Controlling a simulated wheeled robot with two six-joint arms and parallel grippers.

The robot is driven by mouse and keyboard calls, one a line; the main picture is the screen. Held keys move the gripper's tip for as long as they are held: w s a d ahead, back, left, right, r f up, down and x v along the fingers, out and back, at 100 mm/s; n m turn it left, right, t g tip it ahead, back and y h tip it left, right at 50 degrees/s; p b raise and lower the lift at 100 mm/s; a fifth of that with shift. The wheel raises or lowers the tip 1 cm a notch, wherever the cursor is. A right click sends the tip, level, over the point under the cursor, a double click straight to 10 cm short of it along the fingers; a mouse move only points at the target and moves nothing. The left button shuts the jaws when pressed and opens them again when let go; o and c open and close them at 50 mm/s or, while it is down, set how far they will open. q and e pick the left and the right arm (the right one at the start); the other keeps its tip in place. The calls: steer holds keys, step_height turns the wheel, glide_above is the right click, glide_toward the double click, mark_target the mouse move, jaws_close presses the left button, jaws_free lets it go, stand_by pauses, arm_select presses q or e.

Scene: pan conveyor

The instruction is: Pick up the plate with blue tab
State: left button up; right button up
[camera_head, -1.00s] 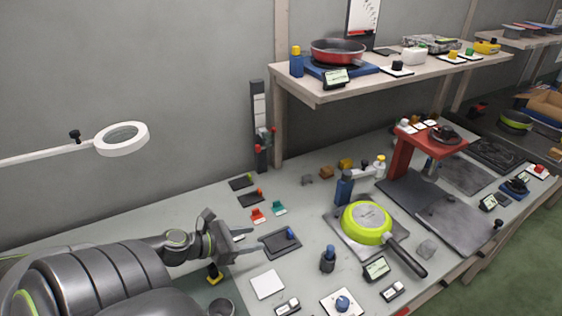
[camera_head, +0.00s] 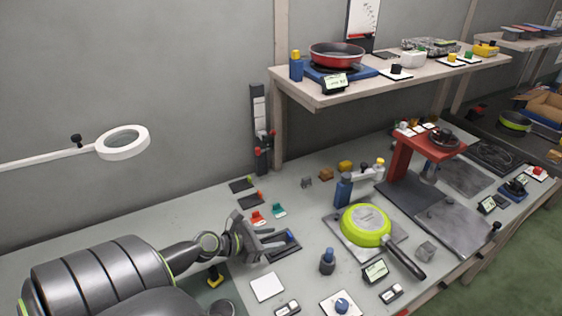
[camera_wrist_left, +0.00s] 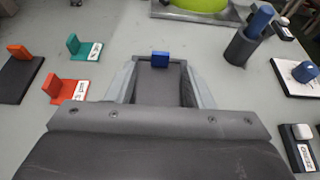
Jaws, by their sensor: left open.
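The dark plate with the blue tab (camera_head: 289,238) lies on the grey bench, mostly covered by my left gripper (camera_head: 285,239) in the head view. In the left wrist view, the blue tab (camera_wrist_left: 160,59) stands at the plate's far end, and the plate (camera_wrist_left: 158,85) runs back between my two fingers. The left gripper is open, with one finger (camera_wrist_left: 122,82) on each side of the plate. I cannot tell whether the fingers touch it. My right gripper does not show.
Red-tab (camera_head: 259,218) and teal-tab (camera_head: 278,210) pieces lie behind the plate. A blue-topped cylinder (camera_head: 328,262) and a green pan (camera_head: 366,226) stand to the right. A white square plate (camera_head: 267,287) lies in front. A shelf (camera_head: 400,75) overhangs the back.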

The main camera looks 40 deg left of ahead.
mark_target(289, 236)
arm_select(q)
steer(key=shift+p+x, duration=0.4)
steer(key=shift+x, duration=2.3)
steer(key=shift+s+f, duration=0.1)
steer(key=shift+f, duration=0.05)
jaws_close()
